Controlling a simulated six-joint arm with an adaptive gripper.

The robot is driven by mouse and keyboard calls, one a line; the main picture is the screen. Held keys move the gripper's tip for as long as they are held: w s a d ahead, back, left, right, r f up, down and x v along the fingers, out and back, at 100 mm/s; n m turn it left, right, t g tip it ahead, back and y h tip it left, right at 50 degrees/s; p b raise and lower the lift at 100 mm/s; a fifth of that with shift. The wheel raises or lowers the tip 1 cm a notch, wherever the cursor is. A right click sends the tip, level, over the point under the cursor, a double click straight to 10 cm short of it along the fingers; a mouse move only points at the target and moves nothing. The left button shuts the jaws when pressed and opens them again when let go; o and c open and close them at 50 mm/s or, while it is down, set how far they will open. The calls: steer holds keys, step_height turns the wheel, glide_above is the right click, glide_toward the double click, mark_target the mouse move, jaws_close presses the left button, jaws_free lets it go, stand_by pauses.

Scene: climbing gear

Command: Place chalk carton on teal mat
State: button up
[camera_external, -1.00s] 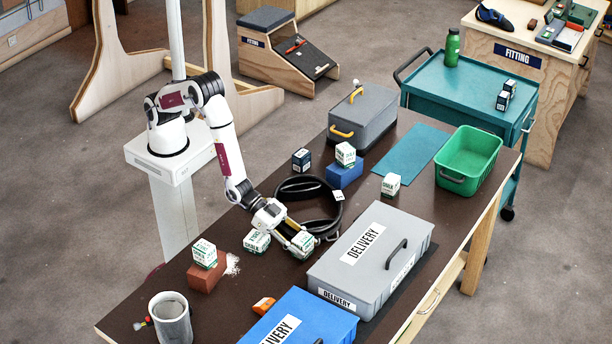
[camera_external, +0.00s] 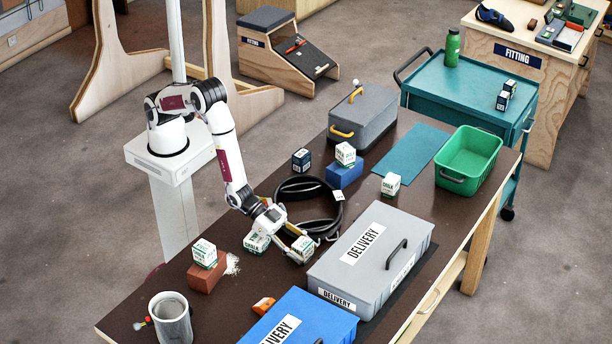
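The teal mat (camera_external: 410,150) lies flat and bare toward the far end of the dark table. My gripper (camera_external: 301,240) is low over the near half of the table, pointing down at a white-and-green chalk carton (camera_external: 303,251). Its fingers partly cover that carton, and I cannot tell whether they are closed on it. Another chalk carton (camera_external: 256,244) stands just left of the gripper. One chalk carton (camera_external: 391,184) stands near the mat's front edge. Others sit on a blue block (camera_external: 343,177) and on a rust-brown brick (camera_external: 207,277).
A grey delivery case (camera_external: 372,250) stands right of my gripper, with a blue case (camera_external: 300,322) in front. A black coiled loop (camera_external: 335,222) lies behind the gripper. A green tub (camera_external: 468,160) and a grey toolbox (camera_external: 364,115) flank the mat. A dark carton (camera_external: 301,160) stands behind.

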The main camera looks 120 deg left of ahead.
steer(key=shift+r, duration=0.15)
steer(key=shift+s+r, duration=0.15)
steer(key=shift+s, duration=0.15)
steer(key=shift+v, duration=5.65)
steer(key=shift+r, duration=0.15)
